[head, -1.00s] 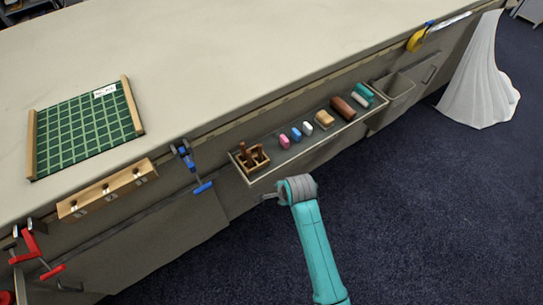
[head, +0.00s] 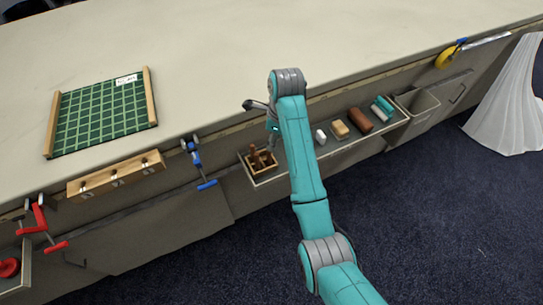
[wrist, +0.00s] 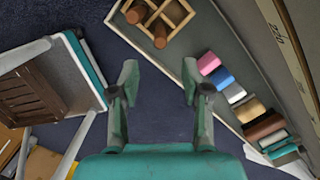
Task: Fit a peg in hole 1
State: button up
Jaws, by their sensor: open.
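The pegs are brown cylinders in a small divided wooden box (head: 262,168) at the left end of the hanging tray. In the wrist view two pegs (wrist: 160,36) stand in the box (wrist: 178,14) at the top of the picture. My gripper (wrist: 158,85) is open and empty, its fingers apart below the box in that view. In the head view my gripper (head: 272,140) hangs close above the box, partly hidden by my arm. A wooden strip (head: 115,177) with several fittings or holes is on the table's front edge; I cannot read any hole numbers.
The tray (head: 345,146) also holds several coloured blocks, some hidden by my arm. A blue clamp (head: 197,165) and a red clamp (head: 42,222) grip the table edge. A green gridded board (head: 100,115) lies on the table (head: 220,50), otherwise largely clear. A grey bin (head: 417,103) hangs right.

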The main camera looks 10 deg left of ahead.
aim_at(268, 155)
jog(key=f, duration=0.3)
jog(key=a+f, duration=0.1)
jog(key=shift+w+f, duration=0.15)
jog(key=shift+f, duration=0.25)
jog(key=shift+w+a+f, duration=0.1)
jog(key=shift+a+f, duration=0.05)
jog(key=shift+f, duration=0.75)
jog(key=shift+a+f, duration=0.2)
jog(key=shift+f, duration=0.7)
jog(key=shift+w+a+f, duration=0.1)
jog(key=shift+a+f, duration=0.05)
jog(key=shift+f, duration=0.75)
grip_shut()
